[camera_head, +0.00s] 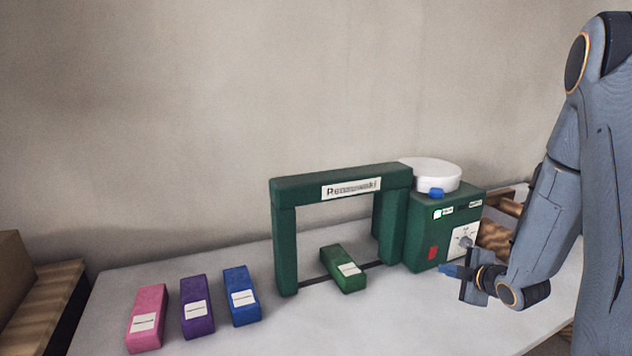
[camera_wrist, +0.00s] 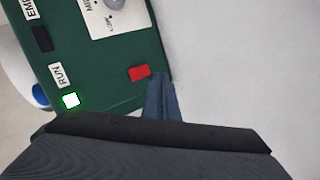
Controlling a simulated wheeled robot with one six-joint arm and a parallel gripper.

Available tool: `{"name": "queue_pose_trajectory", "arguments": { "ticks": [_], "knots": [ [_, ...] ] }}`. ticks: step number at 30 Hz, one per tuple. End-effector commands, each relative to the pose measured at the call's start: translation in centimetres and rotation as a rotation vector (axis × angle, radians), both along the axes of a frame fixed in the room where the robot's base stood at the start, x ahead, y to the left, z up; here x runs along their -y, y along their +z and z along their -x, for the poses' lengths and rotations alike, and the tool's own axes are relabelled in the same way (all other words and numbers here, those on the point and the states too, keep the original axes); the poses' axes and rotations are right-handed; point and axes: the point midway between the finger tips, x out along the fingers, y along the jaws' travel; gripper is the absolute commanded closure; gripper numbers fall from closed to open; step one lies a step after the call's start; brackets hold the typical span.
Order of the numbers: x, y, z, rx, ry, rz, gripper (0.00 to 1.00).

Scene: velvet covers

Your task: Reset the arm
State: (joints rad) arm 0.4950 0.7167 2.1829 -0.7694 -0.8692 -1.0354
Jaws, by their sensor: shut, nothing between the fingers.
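My gripper (camera_head: 452,270) is at the right in the head view, at the end of my bent arm, in front of the green machine box (camera_head: 420,240). In the wrist view my gripper (camera_wrist: 162,84) is shut with its fingers together and nothing between them. Its tips appear close to a red switch (camera_wrist: 139,73) on the box face; I cannot tell whether they touch it. The red switch also shows in the head view (camera_head: 432,252). A lit green lamp marked RUN (camera_wrist: 71,100) and a dial (camera_wrist: 114,4) on a white plate are on the same face.
A green arch (camera_head: 340,185) stands left of the box, with a green block (camera_head: 343,268) under it. Pink (camera_head: 147,318), purple (camera_head: 197,306) and blue (camera_head: 241,295) blocks lie on the white table (camera_head: 340,325) at the left. A white bowl (camera_head: 432,174) tops the box.

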Motion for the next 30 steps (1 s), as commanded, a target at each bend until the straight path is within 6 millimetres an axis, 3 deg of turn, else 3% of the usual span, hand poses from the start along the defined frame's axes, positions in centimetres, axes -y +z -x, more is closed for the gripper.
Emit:
{"name": "queue_pose_trajectory", "arguments": {
  "ticks": [5,8,15,18,21,24,30],
  "knots": [
    [-3.4,1.8,3.4,-0.263,-0.283,-0.158,1.00],
    [-5.7,2.6,7.0,-0.403,-0.464,-0.259,1.00],
    [-12.6,4.5,18.8,-0.715,-0.911,-0.489,1.00],
    [-15.0,5.2,23.2,-0.814,-1.056,-0.552,1.00],
    [-16.6,5.8,26.3,-0.879,-1.152,-0.587,1.00],
    [-17.6,6.0,27.9,-0.915,-1.205,-0.604,1.00],
    [-17.8,6.1,28.5,-0.928,-1.224,-0.609,1.00]
  ]
}}
